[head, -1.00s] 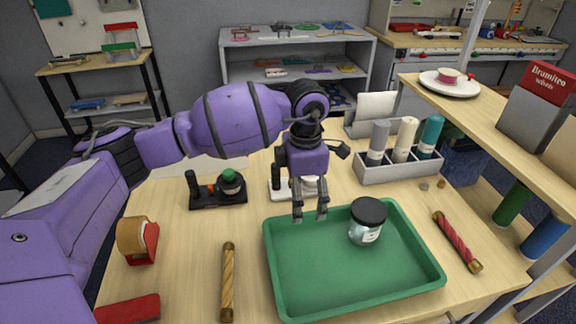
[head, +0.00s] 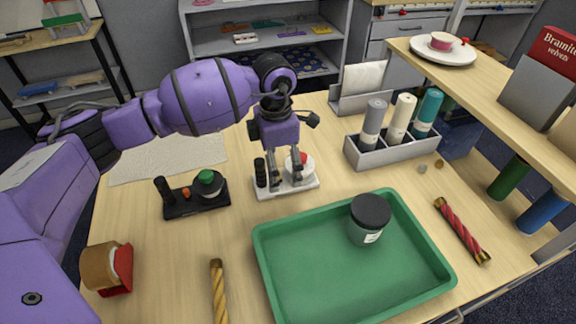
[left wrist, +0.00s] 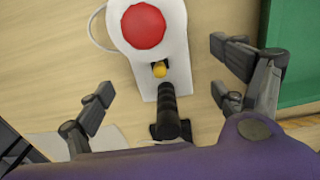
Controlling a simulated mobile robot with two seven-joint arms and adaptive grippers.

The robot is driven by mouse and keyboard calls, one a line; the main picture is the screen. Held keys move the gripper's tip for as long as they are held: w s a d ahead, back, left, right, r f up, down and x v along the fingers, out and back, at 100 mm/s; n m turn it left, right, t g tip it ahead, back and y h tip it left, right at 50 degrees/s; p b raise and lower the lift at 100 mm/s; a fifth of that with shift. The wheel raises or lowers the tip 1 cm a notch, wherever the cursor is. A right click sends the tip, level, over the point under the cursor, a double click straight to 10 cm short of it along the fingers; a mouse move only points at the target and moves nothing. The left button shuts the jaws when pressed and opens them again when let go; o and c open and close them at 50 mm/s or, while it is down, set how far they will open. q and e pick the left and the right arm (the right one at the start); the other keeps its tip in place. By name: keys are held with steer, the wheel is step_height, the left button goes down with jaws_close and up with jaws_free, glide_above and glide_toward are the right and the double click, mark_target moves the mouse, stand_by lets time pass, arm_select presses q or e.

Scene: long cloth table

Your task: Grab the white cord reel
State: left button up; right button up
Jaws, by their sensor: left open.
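The white cord reel (head: 305,184) stands on the table behind the green tray. It has a white base, a white drum with a red top and a black upright grip (head: 260,172). My left gripper (head: 284,180) is open and points down over it, hiding part of the drum. In the left wrist view, the reel (left wrist: 174,45) lies between and ahead of the spread fingers (left wrist: 163,80), with its red top farthest away and its black grip nearest the palm. The fingers do not appear to touch it. My right gripper is not in view.
A similar black reel with a green top (head: 208,182) stands to the left. The green tray (head: 285,300) holds a dark-lidded jar (head: 369,218). A grey rack (head: 392,154) with bottles is at the right, near a red-wrapped roll (head: 462,231). A raised shelf (head: 480,92) borders the right side.

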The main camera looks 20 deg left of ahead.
arm_select(q)
step_height(320, 180, down, 4)
steer(key=shift+f, duration=0.1)
steer(key=c, duration=1.4)
